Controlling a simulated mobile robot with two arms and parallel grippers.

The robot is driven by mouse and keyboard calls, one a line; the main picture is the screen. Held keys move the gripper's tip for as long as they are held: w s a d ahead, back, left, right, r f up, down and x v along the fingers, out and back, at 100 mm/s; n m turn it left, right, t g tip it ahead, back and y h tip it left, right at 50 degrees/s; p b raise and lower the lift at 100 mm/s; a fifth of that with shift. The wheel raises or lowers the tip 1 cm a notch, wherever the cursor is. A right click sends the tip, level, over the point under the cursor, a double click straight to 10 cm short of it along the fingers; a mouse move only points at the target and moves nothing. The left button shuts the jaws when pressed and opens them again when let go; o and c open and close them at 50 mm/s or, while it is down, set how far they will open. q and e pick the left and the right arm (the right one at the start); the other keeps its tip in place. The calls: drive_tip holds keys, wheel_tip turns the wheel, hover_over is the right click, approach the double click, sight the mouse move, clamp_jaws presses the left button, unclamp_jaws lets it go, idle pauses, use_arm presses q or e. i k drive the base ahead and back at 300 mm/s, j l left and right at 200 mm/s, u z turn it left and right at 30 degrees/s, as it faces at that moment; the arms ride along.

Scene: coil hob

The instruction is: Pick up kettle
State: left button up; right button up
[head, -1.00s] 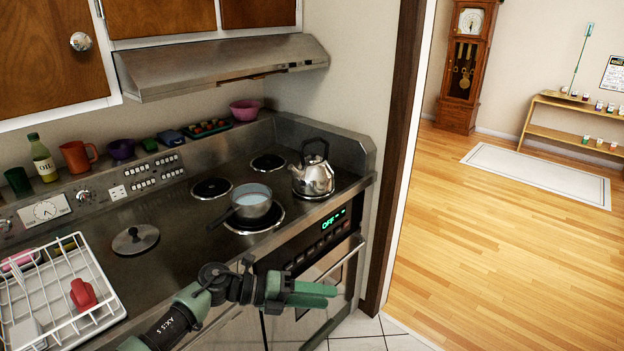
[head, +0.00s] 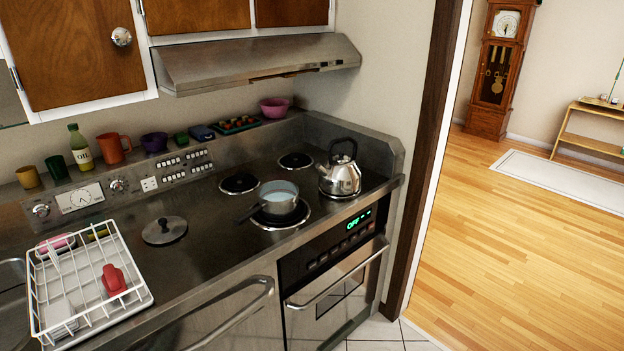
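The kettle (head: 341,177) is shiny steel with a black handle arched over its top. It stands upright on the right front part of the hob, near the raised steel side wall, and its spout points left. A small saucepan (head: 278,198) with pale liquid sits on the coil just left of the kettle, its handle pointing left. Neither of my grippers is in the head view, and nothing touches the kettle.
Two bare coils (head: 239,184) lie behind the saucepan. A pot lid (head: 164,230) and a white dish rack (head: 88,283) with a red item are on the left counter. The oven handle (head: 338,276) juts out in front. Wooden floor (head: 500,260) is open at right.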

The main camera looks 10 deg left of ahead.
sight(341, 174)
drive_tip(key=i+l+u, duration=0.1)
drive_tip(key=u, duration=0.3)
drive_tip(key=i+l+u, duration=0.2)
drive_tip(key=u, duration=0.2)
drive_tip(key=i+l+u, duration=0.2)
drive_tip(key=u, duration=0.2)
